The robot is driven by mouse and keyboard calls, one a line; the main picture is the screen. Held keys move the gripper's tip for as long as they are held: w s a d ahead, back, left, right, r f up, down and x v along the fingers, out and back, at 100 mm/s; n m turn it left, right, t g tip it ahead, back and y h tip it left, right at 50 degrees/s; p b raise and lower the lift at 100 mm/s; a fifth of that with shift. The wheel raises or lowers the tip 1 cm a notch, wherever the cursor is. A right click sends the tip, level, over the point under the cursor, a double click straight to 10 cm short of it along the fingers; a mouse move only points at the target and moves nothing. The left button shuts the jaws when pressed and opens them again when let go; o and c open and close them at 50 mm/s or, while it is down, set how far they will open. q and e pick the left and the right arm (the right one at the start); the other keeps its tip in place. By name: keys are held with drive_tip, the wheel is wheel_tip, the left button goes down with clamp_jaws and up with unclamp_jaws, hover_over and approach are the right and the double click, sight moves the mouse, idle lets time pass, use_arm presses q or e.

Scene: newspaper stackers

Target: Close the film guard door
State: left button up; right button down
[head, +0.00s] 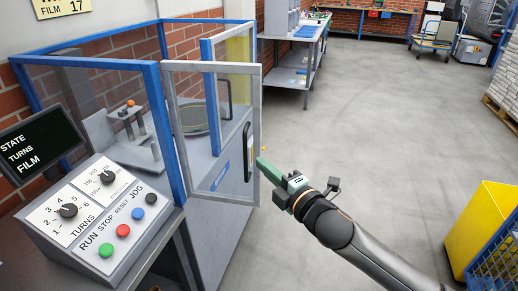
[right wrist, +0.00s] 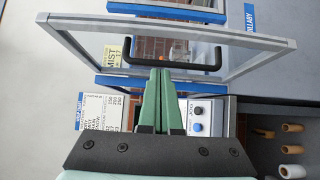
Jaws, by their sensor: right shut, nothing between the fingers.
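The film guard door is a clear panel in a grey frame (head: 211,67). It stands swung open from the blue post of the machine, out over the floor side. Its frame also crosses the upper part of the right wrist view (right wrist: 92,65), with a black bar handle (right wrist: 205,68). My right gripper (head: 260,163) has green fingers, shut and empty, just right of the door's free edge. In the right wrist view its fingertips (right wrist: 160,73) overlap the handle; I cannot tell whether they touch it. My left gripper is not in view.
The sloped control panel (head: 95,215) with knobs and coloured buttons stands at the lower left. A yellow bin (head: 490,225) is at the right. A grey shelf table (head: 290,50) stands behind. The grey floor between is clear.

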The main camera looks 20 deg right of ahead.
sight(251, 143)
drive_tip(key=w, duration=0.5)
drive_tip(key=shift+w+p, duration=0.2)
drive_tip(key=shift+p, duration=0.1)
drive_tip(key=shift+w+d, duration=0.35)
drive_tip(key=shift+w, duration=0.35)
